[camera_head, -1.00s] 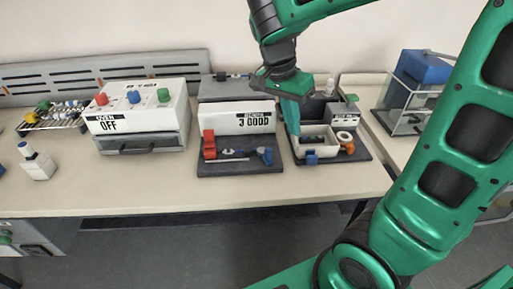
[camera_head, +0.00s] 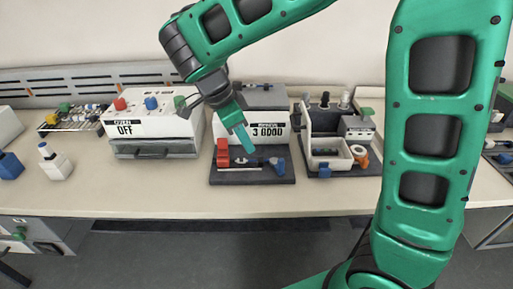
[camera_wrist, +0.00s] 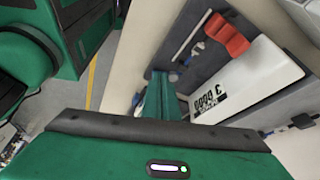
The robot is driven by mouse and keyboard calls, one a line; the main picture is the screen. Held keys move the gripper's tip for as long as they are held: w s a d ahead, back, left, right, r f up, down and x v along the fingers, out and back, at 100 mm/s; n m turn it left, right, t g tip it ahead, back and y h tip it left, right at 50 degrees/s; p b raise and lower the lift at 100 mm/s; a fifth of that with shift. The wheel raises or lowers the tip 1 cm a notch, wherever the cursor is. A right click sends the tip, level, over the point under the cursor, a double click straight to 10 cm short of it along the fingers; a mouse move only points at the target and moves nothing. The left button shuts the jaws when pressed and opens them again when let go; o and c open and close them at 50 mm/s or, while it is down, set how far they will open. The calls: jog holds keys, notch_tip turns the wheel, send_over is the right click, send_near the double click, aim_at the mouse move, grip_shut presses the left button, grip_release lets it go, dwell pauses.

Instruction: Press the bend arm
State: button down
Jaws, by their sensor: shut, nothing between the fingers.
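The bending device has a white display panel (camera_head: 268,130) reading about "3 0000" and a dark base plate (camera_head: 225,178). On the base stand a red block (camera_head: 222,153), a thin pale rod (camera_head: 240,168) and a blue part (camera_head: 277,163) at the right. I cannot tell for sure which part is the bend arm. My gripper (camera_head: 247,147) is shut and empty, pointing down over the base between the red block and the blue part. The wrist view shows the gripper fingers (camera_wrist: 160,90), the red block (camera_wrist: 227,34) and the display panel (camera_wrist: 245,85) beyond them.
A white oven box (camera_head: 152,127) reading OFF stands to the left with coloured knobs. To the right is a dark station (camera_head: 372,180) with a white tray (camera_head: 335,161) and an orange ring (camera_head: 359,155). The front strip of the table (camera_head: 200,202) is clear.

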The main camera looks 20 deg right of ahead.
aim_at(278, 162)
jog(key=x, duration=0.9)
jog(key=shift+s+f, duration=0.15)
jog(key=d, duration=0.2)
jog(key=shift+d+r, duration=0.2)
jog(key=shift+d, duration=0.75)
